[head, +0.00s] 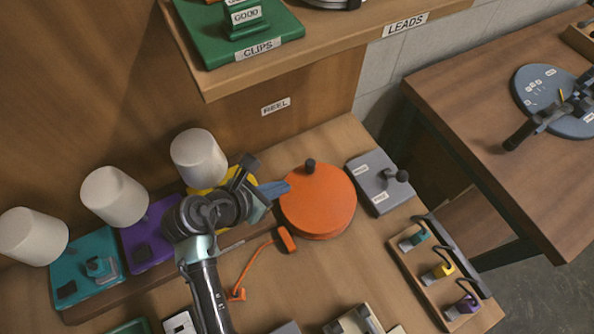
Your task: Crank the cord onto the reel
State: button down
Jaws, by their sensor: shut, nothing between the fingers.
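The reel is a round orange drum (322,206) lying flat on the wooden bench, with a dark crank knob (310,166) standing near its far rim. An orange cord (252,263) lies on the bench to the left of the reel. It runs from a small orange piece (237,295) up to an orange block (287,239) close to the reel's near left edge. My gripper (285,188) is shut and empty, its blue fingers at the reel's left edge, below and left of the knob. I cannot tell whether they touch the drum.
A grey plate (378,182) with a knob lies right of the reel. A rack (437,270) of hooked, coloured parts is at the front right. A shelf (330,50) overhangs the back.

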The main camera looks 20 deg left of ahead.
aim_at(307, 169)
jog(key=shift+w+d+f+p, duration=0.1)
jog(key=shift+w+d+f, duration=0.15)
jog(key=shift+w, duration=0.6)
jog(key=shift+w+d+f+p, duration=0.1)
jog(key=shift+w+d, duration=0.25)
jog(key=shift+w, duration=0.45)
jog(key=shift+w+d+f+p, duration=0.1)
jog(key=shift+w+d+f, duration=0.15)
jog(key=shift+w, duration=0.6)
jog(key=shift+r, duration=0.1)
jog(key=shift+w+d+m+g+h+p, duration=0.35)
jog(key=shift+w+m+h, duration=0.15)
jog(key=shift+w+m, duration=0.25)
jog(key=shift+s, duration=0.1)
